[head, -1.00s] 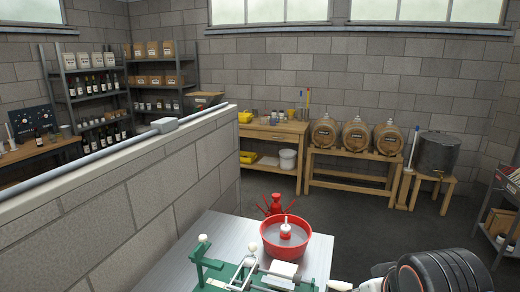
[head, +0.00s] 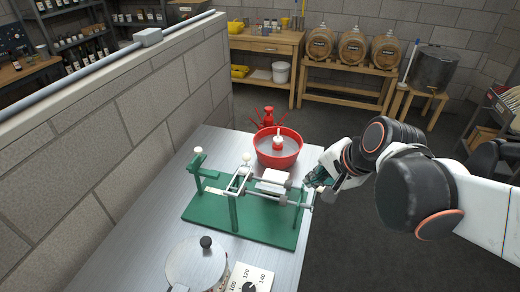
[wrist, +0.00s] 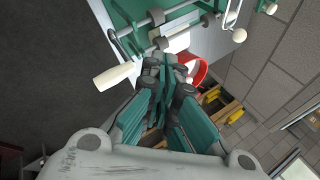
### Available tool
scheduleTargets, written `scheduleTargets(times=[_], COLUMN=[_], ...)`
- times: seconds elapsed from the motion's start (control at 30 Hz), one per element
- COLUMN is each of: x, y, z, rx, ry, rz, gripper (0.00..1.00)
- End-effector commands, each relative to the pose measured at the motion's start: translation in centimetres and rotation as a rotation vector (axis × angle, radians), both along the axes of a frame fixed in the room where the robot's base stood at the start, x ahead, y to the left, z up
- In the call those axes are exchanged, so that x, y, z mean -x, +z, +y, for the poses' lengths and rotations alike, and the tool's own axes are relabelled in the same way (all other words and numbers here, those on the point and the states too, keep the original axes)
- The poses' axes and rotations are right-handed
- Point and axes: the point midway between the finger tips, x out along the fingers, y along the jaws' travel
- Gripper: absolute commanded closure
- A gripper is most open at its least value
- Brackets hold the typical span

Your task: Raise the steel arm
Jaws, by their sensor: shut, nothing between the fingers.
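A hand-worked bench device with a green base (head: 215,214) and green posts stands on the steel-topped table. Steel rods (head: 262,191) run across it beside a white block (head: 273,177). A steel arm with a white ball knob (head: 246,157) shows at the device's middle; in the wrist view a white ball knob (wrist: 239,35) shows at upper right. A cream handle (wrist: 116,77) sticks out at left in the wrist view. My gripper (wrist: 168,66) is shut and empty, close to the device's right end; I cannot tell whether it touches. It hides part of that end in the head view.
A red bowl (head: 277,155) stands just behind the device, with a red spiked object (head: 268,120) beyond. A lidded pot (head: 196,266) and a dial box (head: 249,281) stand in front. A block wall (head: 130,125) bounds the left; open floor lies right.

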Motion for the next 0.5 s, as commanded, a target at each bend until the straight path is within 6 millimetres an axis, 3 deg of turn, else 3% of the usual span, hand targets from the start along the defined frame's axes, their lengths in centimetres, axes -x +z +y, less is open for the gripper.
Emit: scheduleTargets(times=[0.2, 0.5], x=[-4.4, -8.8], y=[-0.8, -3.1], z=[1.9, 4.1], rx=[-0.287, -0.636], ry=[-0.243, -0.539], rz=[0.128, 0.339], gripper=[1.00, 1.00])
